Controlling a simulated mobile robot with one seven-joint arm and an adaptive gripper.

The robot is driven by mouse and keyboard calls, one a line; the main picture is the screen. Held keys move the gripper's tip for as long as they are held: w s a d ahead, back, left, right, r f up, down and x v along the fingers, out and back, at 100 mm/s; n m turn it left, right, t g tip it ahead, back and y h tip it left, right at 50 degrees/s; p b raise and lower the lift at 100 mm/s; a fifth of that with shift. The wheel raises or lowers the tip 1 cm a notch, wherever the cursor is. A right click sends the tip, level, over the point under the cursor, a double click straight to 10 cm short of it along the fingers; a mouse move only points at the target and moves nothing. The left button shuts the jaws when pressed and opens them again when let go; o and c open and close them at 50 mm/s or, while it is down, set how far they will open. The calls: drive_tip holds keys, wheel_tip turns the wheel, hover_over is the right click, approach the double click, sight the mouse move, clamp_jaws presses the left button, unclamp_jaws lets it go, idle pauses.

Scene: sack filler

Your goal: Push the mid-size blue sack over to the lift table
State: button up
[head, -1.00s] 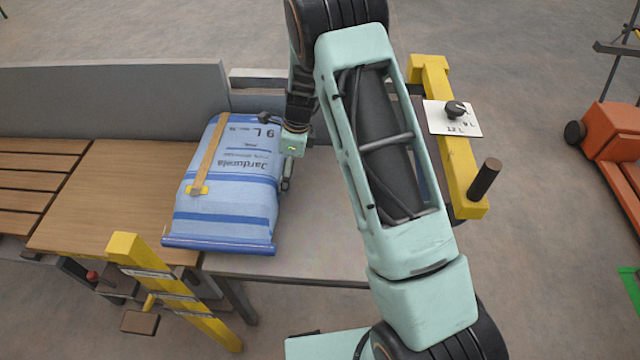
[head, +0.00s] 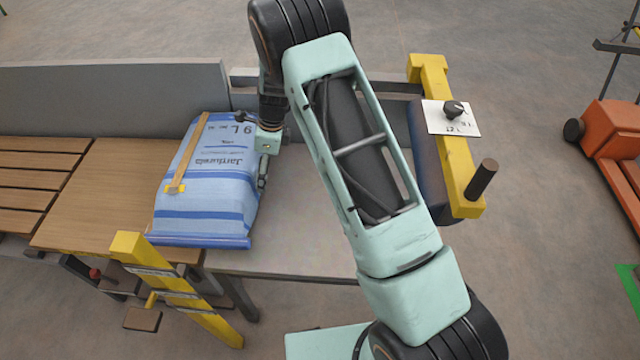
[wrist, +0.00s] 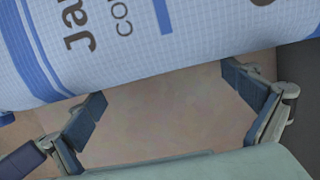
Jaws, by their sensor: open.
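The blue sack (head: 215,185) lies flat, with printed text and a tan strap across its left part. Its left part is over the wooden surface (head: 110,190) and its right part over the grey table top (head: 295,240). I cannot tell for sure which surface is the lift table. My gripper (head: 263,180) is low at the sack's right side, partly hidden by my arm. In the wrist view, my gripper (wrist: 165,82) has its fingers spread, with nothing between them. The sack (wrist: 150,50) fills the upper part there, close against the fingertips; contact is unclear.
A grey wall (head: 110,95) runs behind the surfaces. A yellow post (head: 175,290) stands at the front, near the sack's front edge. A yellow frame (head: 455,150) with a knob and dark handle is at right. Slatted boards (head: 35,175) lie far left. An orange machine (head: 612,140) stands right.

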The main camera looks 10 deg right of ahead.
drive_tip(key=w+a, duration=0.1)
drive_tip(key=a, duration=0.8)
drive_tip(key=w+a, duration=0.1)
drive_tip(key=a, duration=0.3)
drive_tip(key=shift+w+a, duration=0.35)
drive_tip(key=shift+d, duration=0.1)
drive_tip(key=shift+s+d+r+p, duration=0.1)
drive_tip(key=shift+s+d+p, duration=0.05)
drive_tip(key=shift+d, duration=0.55)
drive_tip(key=shift+s+d+p, duration=0.15)
drive_tip(key=shift+d, duration=0.55)
wheel_tip(320, 180, up, 14)
drive_tip(key=p, duration=0.9)
drive_tip(key=shift+r, duration=0.25)
drive_tip(key=shift+f, duration=0.1)
drive_tip(key=shift+a, duration=0.1)
